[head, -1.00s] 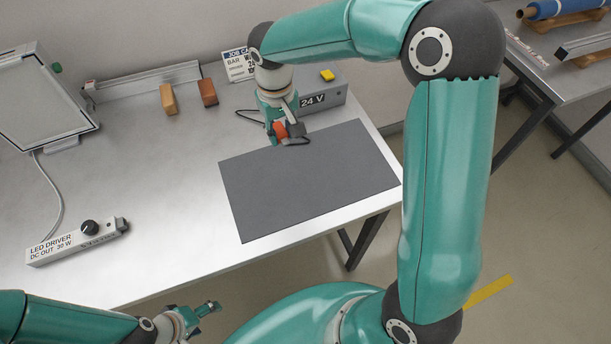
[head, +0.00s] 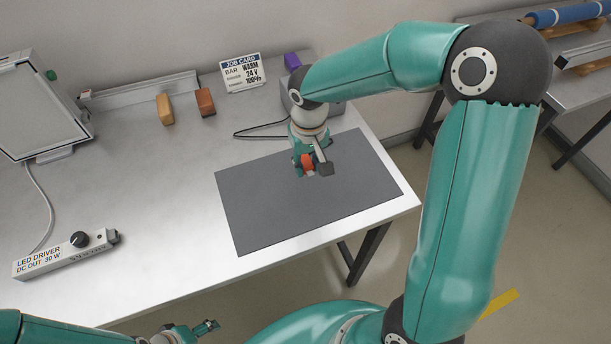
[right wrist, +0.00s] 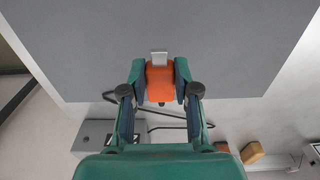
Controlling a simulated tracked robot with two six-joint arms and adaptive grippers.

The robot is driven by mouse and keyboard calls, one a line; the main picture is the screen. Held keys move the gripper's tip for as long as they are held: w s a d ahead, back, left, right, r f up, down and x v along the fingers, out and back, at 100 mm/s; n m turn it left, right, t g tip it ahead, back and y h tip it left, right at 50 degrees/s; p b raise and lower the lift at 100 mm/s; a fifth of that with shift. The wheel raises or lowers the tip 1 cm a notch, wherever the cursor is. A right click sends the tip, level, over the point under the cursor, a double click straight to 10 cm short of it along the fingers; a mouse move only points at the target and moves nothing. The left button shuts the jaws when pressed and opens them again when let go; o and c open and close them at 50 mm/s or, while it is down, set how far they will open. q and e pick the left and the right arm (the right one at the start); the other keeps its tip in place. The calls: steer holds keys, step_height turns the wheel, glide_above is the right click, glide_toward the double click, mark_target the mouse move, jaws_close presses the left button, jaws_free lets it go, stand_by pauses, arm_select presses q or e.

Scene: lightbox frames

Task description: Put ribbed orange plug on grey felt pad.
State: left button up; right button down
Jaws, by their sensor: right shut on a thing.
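The orange plug (head: 307,162) is between the fingers of my right gripper (head: 312,168). It sits over the back-middle part of the grey felt pad (head: 270,215). In the right wrist view the plug (right wrist: 159,80) shows between both fingers of the gripper (right wrist: 159,82), with a pale metal tip toward the pad (right wrist: 225,45). I cannot tell whether the plug touches the pad. The gripper hides part of it, and its ribs are too small to make out. My left gripper (head: 205,328) is low at the bottom edge, off the table, with nothing visible in it.
A grey power box (head: 287,97) stands behind the pad, partly hidden by my right arm, with a black cable (head: 255,133) on the table. Tan (head: 165,109) and brown (head: 206,102) blocks, a job card (head: 240,73) and an LED driver (head: 65,256) stand around. The pad's front is clear.

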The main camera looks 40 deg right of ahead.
mark_target(307, 185)
steer(key=shift+f, duration=2.75)
steer(key=c, duration=0.9)
jaws_free()
steer(key=shift+o, duration=0.2)
step_height(307, 185, up, 12)
steer(key=shift+s+r, duration=0.1)
steer(key=shift+s, duration=0.05)
